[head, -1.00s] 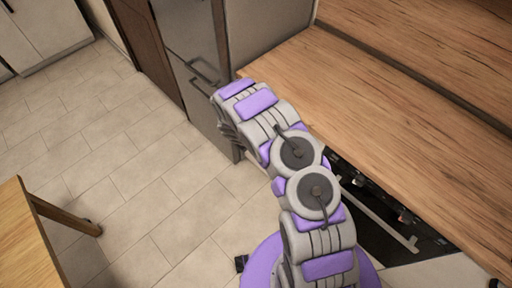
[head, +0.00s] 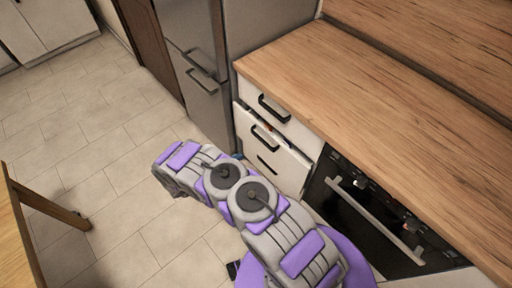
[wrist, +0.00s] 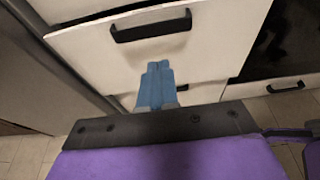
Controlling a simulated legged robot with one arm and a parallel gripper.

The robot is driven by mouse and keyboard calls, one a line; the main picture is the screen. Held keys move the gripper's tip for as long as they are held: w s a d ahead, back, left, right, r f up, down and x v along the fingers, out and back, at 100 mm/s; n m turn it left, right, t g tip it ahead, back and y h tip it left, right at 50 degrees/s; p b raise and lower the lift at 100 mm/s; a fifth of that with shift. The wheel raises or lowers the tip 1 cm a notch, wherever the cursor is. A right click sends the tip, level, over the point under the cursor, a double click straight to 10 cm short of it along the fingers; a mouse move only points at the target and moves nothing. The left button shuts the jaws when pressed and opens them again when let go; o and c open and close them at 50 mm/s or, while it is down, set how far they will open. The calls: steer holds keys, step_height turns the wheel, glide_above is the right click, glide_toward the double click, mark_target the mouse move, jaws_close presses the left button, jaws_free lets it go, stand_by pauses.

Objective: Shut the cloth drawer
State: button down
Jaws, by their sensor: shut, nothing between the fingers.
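The cloth drawer (head: 278,149) appears to be the white middle drawer in the unit beside the fridge. It stands slightly open, with small coloured bits showing along its top edge. In the wrist view, a white drawer front (wrist: 215,42) with a dark bar handle (wrist: 150,25) fills the upper part; it looks like the same drawer. My gripper (wrist: 157,68) has blue fingers, shut and empty, in front of the lower part of this front. I cannot tell whether they touch it. In the head view my arm mostly hides the gripper.
A closed white drawer (head: 290,118) is above, under the wooden worktop (head: 350,90). A lower handle (head: 267,166) shows below. The grey fridge (head: 205,105) stands left, the black oven (head: 365,215) right. A wooden table (head: 12,230) is at far left. The tiled floor (head: 90,150) between is clear.

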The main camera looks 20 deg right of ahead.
steer(key=b, duration=0.3)
glide_toward(264, 143)
steer(key=x, duration=0.5)
steer(key=shift+w+d+f, duration=0.15)
steer(key=shift+w+d, duration=0.05)
steer(key=shift+d, duration=0.3)
steer(key=shift+d, duration=0.15)
steer(key=shift+d, duration=0.1)
